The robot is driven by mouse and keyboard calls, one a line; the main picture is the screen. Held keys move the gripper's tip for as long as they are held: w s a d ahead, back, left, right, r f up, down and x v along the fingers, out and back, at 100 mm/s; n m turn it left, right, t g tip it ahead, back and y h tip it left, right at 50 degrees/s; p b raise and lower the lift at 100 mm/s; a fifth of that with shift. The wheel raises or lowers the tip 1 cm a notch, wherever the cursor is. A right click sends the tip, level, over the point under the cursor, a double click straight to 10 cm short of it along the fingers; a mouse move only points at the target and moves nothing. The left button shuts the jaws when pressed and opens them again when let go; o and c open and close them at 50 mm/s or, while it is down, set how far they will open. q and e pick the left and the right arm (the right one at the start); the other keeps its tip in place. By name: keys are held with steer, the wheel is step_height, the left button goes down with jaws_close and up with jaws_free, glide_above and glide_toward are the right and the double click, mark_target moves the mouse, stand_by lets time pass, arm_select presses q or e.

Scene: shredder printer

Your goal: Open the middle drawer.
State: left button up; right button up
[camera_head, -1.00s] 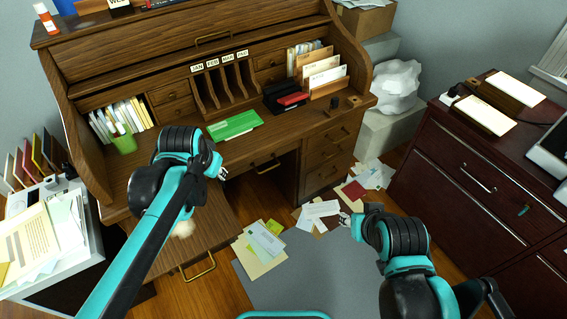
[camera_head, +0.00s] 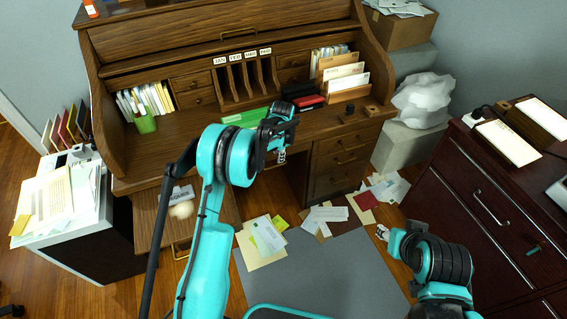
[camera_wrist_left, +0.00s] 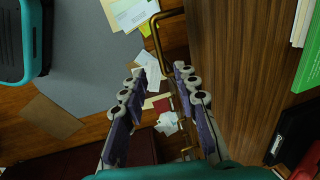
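The wooden roll-top desk (camera_head: 140,160) has a middle section under its top, largely hidden behind my left arm in the head view. My left gripper (camera_head: 281,156) is at the desk's front edge there. In the left wrist view, a brass handle (camera_wrist_left: 157,38) stands out from the desk front. My left gripper (camera_wrist_left: 160,85) is open, its two fingers apart, with the handle running near the right finger. I cannot tell whether they touch. My right gripper (camera_head: 382,233) is low at the right, away from the desk; its finger opening is too small to judge.
A pulled-out wooden drawer (camera_head: 215,205) with a brass handle is at the desk's lower left. Papers (camera_head: 265,235) lie on the floor and grey mat (camera_head: 320,270). A dark cabinet (camera_head: 470,190) stands at the right, a white-topped unit (camera_head: 110,235) at the left.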

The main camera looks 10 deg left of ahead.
arm_select(q)
steer(key=f+b, duration=0.1)
steer(key=f, duration=0.1)
steer(key=f+b, duration=0.1)
steer(key=f, duration=0.2)
steer(key=w+a+f+b, duration=0.1)
steer(key=f, duration=0.1)
steer(key=shift+f, duration=0.2)
jaws_close()
